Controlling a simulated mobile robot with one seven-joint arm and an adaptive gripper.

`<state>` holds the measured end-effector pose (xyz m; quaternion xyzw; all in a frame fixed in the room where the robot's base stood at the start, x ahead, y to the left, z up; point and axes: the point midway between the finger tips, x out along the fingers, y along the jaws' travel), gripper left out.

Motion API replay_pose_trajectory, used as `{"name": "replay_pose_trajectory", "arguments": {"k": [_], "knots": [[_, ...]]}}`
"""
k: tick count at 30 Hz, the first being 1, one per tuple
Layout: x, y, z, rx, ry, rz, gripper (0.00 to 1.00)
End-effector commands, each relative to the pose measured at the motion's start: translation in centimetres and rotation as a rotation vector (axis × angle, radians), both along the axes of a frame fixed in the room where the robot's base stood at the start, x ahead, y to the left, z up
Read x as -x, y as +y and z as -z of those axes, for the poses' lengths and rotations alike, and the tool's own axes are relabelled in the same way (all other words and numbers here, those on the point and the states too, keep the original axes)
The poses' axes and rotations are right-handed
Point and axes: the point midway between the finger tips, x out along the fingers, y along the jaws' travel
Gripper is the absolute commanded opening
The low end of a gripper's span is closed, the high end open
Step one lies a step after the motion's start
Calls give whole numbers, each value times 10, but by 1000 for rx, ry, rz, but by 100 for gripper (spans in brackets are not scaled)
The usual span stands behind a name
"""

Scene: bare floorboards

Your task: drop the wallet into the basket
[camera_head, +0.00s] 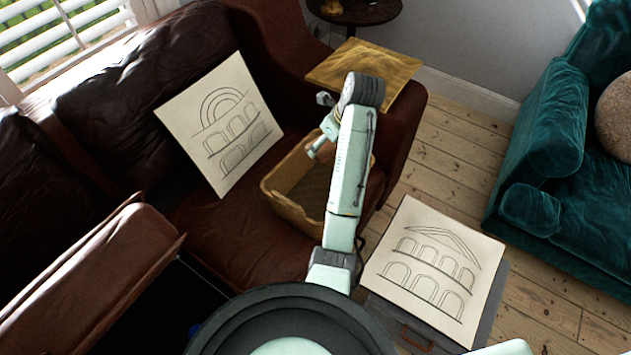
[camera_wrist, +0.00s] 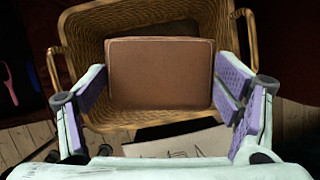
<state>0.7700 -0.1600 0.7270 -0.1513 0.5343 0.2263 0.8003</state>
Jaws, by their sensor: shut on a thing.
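The wallet (camera_wrist: 160,75) is a flat brown rectangle in the wrist view. My gripper (camera_wrist: 162,88) is shut on it, with one purple-padded finger at each side edge. Behind the wallet in the wrist view is the woven tan basket (camera_wrist: 85,50), its opening facing me and a handle at each side. In the head view the basket (camera_head: 283,198) stands on the dark red sofa seat, partly hidden by my arm. My arm hides most of the gripper and the wallet there. The exact height of the wallet over the basket is hard to tell.
A sketch of arches (camera_head: 222,125) leans on the sofa back (camera_head: 140,90). A yellow board (camera_head: 375,68) lies on the sofa arm. Another sketch (camera_head: 432,268) lies on a grey case at the right. A teal sofa (camera_head: 545,150) stands beyond bare floorboards (camera_head: 450,150).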

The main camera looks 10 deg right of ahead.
Motion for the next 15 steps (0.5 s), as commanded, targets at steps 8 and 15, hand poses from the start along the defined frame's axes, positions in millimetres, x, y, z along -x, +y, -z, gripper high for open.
{"name": "replay_pose_trajectory", "arguments": {"k": [8,15], "knots": [[1,0,26,-1,4,1,54],[1,0,51,-1,3,0,54]]}}
